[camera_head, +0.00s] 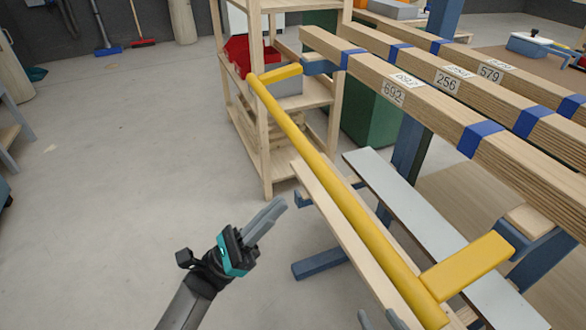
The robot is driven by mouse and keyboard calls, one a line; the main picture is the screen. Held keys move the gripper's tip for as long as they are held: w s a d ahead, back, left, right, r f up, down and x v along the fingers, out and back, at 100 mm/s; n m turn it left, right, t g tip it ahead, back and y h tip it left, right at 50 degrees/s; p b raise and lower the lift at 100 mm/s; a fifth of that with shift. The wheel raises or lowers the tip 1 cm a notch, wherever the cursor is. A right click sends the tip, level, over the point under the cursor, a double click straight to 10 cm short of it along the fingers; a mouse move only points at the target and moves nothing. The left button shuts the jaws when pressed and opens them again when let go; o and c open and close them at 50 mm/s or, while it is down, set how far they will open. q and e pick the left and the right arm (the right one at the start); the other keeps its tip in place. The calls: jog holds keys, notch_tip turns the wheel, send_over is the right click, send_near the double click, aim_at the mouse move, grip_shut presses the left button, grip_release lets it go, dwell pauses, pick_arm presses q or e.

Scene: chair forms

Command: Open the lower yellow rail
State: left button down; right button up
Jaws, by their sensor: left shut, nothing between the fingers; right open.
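The yellow rail (335,188) is a long round bar running from the upper middle down to the lower right. A flat yellow arm joins it at each end: the far arm (278,74) and the near arm (468,266). Only one yellow rail shows. My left gripper (279,208) is shut and empty, over the floor to the left of the rail and apart from it. My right gripper (377,315) is open at the bottom edge, just left of the rail's near end. Most of it is cut off, and I cannot tell whether it touches the rail.
Thick wooden beams (430,112) with blue bands and number labels lie to the right, above the rail. A wooden board (335,228) and a grey-white plank (415,222) run alongside it. A wooden shelf (265,150) stands behind. The floor (130,150) at left is clear.

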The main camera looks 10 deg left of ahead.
pick_arm(q)
jog(key=w+d+r, duration=0.2)
jog(key=d+r, duration=0.1)
jog(key=r, duration=0.4)
jog(key=shift+r, duration=0.2)
pick_arm(e)
jog(key=shift+s+d+f+g, duration=0.1)
jog(key=shift+s+d+g, duration=0.1)
jog(key=shift+d+g, duration=0.25)
jog(key=s+d+f+g+h+p, duration=0.2)
jog(key=s+d+g+h+p, duration=0.1)
jog(key=s+d+g+p, duration=0.25)
pick_arm(q)
jog(key=shift+s+a+r+g+y+p, duration=0.15)
jog(key=shift+r+g+y+p, duration=0.25)
jog(key=shift+r+y+p, duration=0.25)
jog(key=shift+s+a+r+g+y+p, duration=0.15)
jog(key=shift+r+g+y+p, duration=0.25)
jog(key=shift+r+p, duration=0.45)
jog(key=shift+a+r+g+y+p, duration=0.2)
jog(key=shift+r+g+y+p, duration=0.2)
jog(key=shift+r+y+p, duration=0.25)
pick_arm(e)
notch_tip(320, 180, down, 11)
jog(key=s+d+g, duration=0.1)
jog(key=s, duration=0.2)
jog(key=shift+g, duration=0.3)
